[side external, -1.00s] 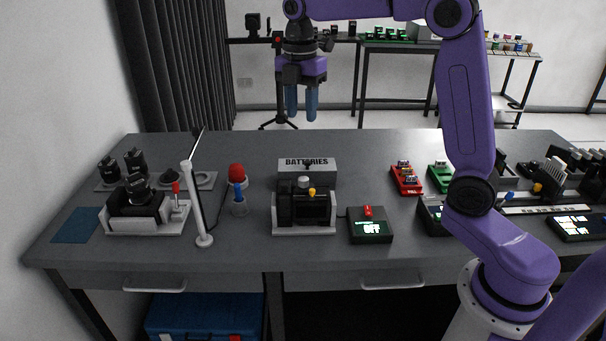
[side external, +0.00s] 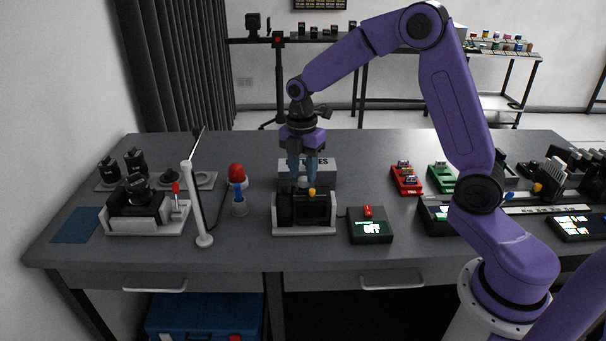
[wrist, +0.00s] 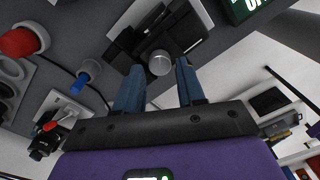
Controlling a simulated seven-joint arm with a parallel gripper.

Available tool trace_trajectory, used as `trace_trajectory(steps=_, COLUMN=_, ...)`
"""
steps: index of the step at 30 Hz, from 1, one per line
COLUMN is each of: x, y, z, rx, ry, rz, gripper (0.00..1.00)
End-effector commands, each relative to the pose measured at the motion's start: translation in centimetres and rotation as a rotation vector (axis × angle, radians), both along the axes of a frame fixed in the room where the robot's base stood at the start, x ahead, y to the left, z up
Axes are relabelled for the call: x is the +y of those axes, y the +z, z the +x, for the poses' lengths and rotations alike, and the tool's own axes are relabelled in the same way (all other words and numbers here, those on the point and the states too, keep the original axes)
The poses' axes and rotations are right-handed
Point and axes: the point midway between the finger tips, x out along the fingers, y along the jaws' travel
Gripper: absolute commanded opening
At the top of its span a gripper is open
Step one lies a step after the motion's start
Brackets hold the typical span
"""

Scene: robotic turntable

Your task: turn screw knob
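The screw knob, a small silver cylinder, stands on top of a black device (side external: 300,212) in a white tray on the table. In the wrist view the knob (wrist: 160,63) shows in the gap between my fingertips, near their ends. My gripper (side external: 302,178) points down over the device with its two blue fingers apart and nothing visibly clamped. In the wrist view its fingers (wrist: 161,66) are also spread. I cannot tell whether they touch the knob. A yellow knob (side external: 312,191) sits on the device's front right.
The grey batteries box (side external: 325,173) stands right behind the device. A control box (side external: 370,227) with a red switch and a screen reading OFF is at right. A red button (side external: 236,170), a blue-topped part (side external: 238,195) and a white post (side external: 197,208) stand at left.

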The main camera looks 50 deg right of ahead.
Motion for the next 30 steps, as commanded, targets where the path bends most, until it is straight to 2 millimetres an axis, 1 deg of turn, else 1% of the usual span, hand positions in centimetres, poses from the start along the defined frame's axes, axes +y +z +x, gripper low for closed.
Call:
trace_trajectory(steps=1, x=0.0, y=-0.6, z=0.0, rx=0.002, ry=0.000, rz=0.000, gripper=0.39)
trace_trajectory(steps=5, x=0.0, y=-1.4, z=-0.1, rx=0.001, ry=0.000, rz=0.000, gripper=0.39)
trace_trajectory(steps=14, x=0.0, y=-1.6, z=-0.1, rx=-0.001, ry=0.000, rz=0.000, gripper=0.39)
trace_trajectory(steps=15, x=0.0, y=-1.6, z=-0.1, rx=0.000, ry=0.000, rz=0.000, gripper=0.36)
trace_trajectory(steps=17, x=0.0, y=-1.6, z=-0.1, rx=0.000, ry=0.000, rz=0.000, gripper=0.16)
trace_trajectory(steps=18, x=0.0, y=-1.6, z=-0.1, rx=0.000, ry=0.000, rz=0.000, gripper=0.03)
trace_trajectory(steps=19, x=0.0, y=-1.6, z=-0.1, rx=0.000, ry=0.000, rz=0.000, gripper=0.00)
trace_trajectory(steps=26, x=0.0, y=-1.6, z=-0.1, rx=0.000, ry=-0.011, rz=0.000, gripper=0.00)
trace_trajectory(steps=30, x=0.0, y=-1.6, z=0.0, rx=0.000, ry=-0.047, rz=0.000, gripper=0.00)
